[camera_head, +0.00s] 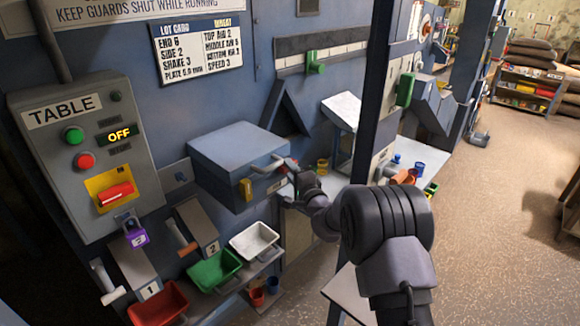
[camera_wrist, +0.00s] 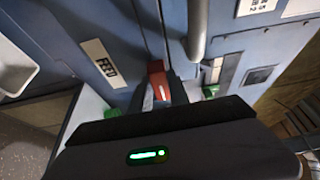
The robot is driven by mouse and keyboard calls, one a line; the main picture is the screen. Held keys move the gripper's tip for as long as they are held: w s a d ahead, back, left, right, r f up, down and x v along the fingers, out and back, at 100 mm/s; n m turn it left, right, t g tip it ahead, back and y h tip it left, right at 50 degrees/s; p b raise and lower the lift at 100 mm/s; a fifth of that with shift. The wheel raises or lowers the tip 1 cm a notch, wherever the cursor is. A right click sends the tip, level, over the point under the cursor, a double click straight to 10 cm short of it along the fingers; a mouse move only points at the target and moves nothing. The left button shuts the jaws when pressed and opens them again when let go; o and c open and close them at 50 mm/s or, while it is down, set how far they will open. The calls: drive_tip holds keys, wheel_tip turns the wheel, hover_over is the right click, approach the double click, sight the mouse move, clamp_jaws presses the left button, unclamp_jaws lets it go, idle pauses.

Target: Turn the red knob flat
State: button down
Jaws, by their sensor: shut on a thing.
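The red knob (camera_wrist: 157,82) with a white mark shows in the wrist view, on the blue machine beside the FEED label. My gripper (camera_wrist: 165,95) is shut on it. Its fingers lie at the knob's sides, and the dark gripper body hides the lower part. The knob stands lengthwise up the wrist picture. In the head view my gripper (camera_head: 287,168) reaches the right end of the blue box with the bar handle (camera_head: 262,163). The knob is mostly hidden there behind the gripper.
A grey bar (camera_wrist: 197,30) stands close to the knob's right in the wrist view. Green parts lie on both sides. In the head view a TABLE panel (camera_head: 75,150) reads OFF and carries its own red switch (camera_head: 115,195). A blue post (camera_head: 375,90) stands beside my arm.

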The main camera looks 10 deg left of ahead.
idle(0.5)
drive_tip(key=c, duration=1.2)
unclamp_jaws()
drive_tip(key=shift+c, duration=0.2)
drive_tip(key=p+v, duration=0.1)
drive_tip(key=v, duration=1.6)
drive_tip(key=shift+s, duration=0.25)
